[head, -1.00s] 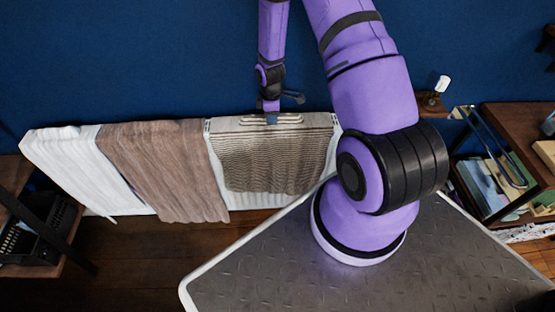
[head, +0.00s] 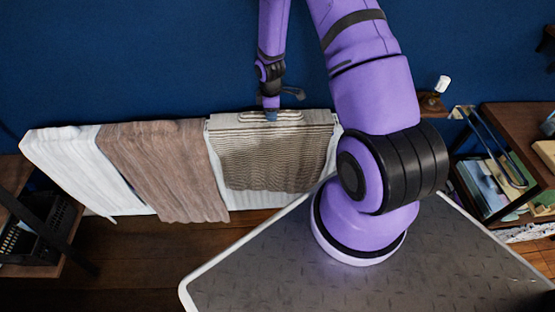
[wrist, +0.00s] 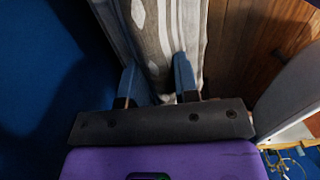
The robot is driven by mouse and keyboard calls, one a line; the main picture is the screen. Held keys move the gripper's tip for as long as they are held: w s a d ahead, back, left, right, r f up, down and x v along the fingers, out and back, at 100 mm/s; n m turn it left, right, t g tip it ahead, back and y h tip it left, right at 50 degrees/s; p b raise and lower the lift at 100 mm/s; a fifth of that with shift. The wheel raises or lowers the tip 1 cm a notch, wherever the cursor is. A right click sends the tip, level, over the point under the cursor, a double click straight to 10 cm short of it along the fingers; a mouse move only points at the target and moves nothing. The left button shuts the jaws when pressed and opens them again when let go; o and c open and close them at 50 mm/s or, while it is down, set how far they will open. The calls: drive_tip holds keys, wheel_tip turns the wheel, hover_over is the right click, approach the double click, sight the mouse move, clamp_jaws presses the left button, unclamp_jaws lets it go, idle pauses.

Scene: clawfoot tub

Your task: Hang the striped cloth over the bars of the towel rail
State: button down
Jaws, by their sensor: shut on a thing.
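The striped cloth (head: 272,160), beige with darker wavy stripes, hangs at the right part of the towel rail in the head view, its front drop facing the floor side. Its top is folded in ridges near the wall. My gripper (head: 271,116) is at this top edge, shut on the cloth. In the wrist view, my gripper's two blue fingers (wrist: 157,84) have the cloth (wrist: 168,35) between them, with a grey and white pattern showing. The rail's bars are mostly hidden by cloths, so I cannot tell how the cloth rests on them.
A brown towel (head: 165,168) and a white towel (head: 72,165) hang to the left of the cloth. The blue wall (head: 130,60) is close behind. A wooden shelf (head: 520,125) stands at right, and a black basket (head: 35,245) at lower left.

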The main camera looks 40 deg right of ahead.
drive_tip(key=shift+r, duration=3.1)
